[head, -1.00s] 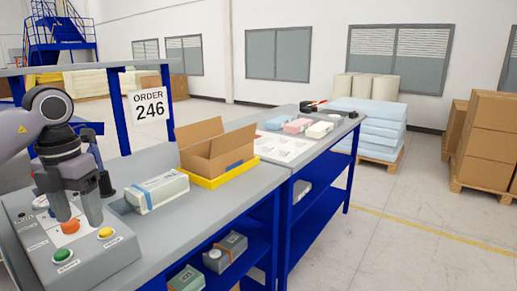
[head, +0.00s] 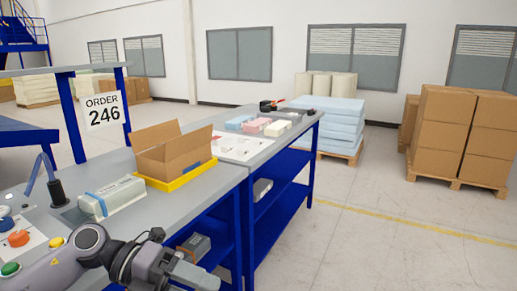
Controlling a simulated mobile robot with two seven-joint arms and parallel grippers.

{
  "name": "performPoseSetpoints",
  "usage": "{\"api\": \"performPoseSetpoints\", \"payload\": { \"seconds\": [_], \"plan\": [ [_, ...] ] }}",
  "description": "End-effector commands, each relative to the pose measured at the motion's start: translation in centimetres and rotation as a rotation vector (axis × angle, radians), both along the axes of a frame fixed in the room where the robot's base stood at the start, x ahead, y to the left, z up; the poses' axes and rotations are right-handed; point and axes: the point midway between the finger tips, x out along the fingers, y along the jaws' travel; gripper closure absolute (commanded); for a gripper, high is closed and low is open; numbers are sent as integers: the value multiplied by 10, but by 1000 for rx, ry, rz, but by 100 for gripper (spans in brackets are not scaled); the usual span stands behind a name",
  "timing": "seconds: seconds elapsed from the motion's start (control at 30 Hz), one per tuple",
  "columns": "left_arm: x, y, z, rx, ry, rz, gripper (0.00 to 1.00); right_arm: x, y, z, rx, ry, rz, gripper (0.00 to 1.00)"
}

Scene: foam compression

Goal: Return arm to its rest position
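My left arm comes in from the lower left and bends across the front of the worktable. Its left gripper (head: 185,276) is at the bottom edge, beyond the table's front edge and pointing to the lower right. Its fingers are not clear enough to tell open from shut. The control box with an orange button (head: 18,238), a yellow button (head: 56,242) and a green button (head: 10,269) is at the far left, partly hidden by my arm. My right gripper is not in view.
A pale block with a blue band (head: 112,197) lies on the grey table (head: 150,215). Behind it, an open cardboard box (head: 175,155) sits in a yellow tray (head: 182,181). Coloured blocks (head: 262,126) lie farther back. The floor to the right (head: 380,240) is clear up to stacked boxes (head: 462,135).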

Motion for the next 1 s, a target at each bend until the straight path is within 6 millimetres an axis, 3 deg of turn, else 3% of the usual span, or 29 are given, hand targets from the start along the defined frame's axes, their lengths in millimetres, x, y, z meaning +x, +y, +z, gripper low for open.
{"api": "performPoseSetpoints", "payload": {
  "seconds": [0.1,0.2,0.33,0.47,0.63,0.77,0.87,1.0],
  "plan": [
    [-8,-29,5,-244,104,91,34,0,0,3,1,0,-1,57],
    [-7,-40,10,-427,202,201,34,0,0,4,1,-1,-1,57],
    [1,-40,7,-633,352,385,34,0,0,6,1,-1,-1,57],
    [11,-25,-10,-797,522,608,34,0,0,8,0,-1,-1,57],
    [16,7,-58,-936,769,939,34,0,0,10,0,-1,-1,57],
    [2,37,-113,-979,977,1213,34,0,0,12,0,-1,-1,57],
    [-22,58,-161,-974,1145,1425,34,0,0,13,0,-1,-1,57],
    [-70,81,-220,-921,1361,1686,34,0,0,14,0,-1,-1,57]
  ]
}}
